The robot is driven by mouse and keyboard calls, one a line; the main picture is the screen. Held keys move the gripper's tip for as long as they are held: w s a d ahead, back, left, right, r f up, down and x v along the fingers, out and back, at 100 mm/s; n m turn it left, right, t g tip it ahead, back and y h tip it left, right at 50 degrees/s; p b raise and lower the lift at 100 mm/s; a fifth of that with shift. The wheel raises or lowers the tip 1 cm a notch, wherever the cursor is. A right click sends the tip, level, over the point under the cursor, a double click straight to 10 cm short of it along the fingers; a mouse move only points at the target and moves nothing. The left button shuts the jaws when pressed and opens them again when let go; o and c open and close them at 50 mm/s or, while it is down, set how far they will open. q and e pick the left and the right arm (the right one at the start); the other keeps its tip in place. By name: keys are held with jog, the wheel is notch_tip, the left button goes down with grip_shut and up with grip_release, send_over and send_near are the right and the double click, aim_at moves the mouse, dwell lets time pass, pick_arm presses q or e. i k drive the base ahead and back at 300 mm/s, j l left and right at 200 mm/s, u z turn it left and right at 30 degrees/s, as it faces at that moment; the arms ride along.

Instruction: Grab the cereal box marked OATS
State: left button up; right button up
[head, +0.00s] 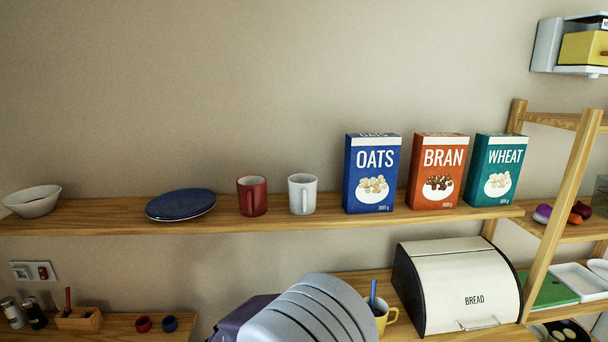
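The blue cereal box marked OATS (371,174) stands upright on the wooden wall shelf (110,219), its front facing me. It is the leftmost of three boxes, with a small gap between it and the orange BRAN box (437,172). The green WHEAT box (496,171) stands at the right. Nothing hides the front of the OATS box. Neither of my grippers shows in the head view.
A white mug (302,194), a red mug (252,196), a blue plate (181,205) and a bowl (33,201) share the shelf. Below are a bread bin (460,286), a yellow mug (384,315) and grey rounded shapes (310,312). A wooden rack (563,210) stands right.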

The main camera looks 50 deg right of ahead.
aim_at(371, 165)
jog(key=z, duration=2.2)
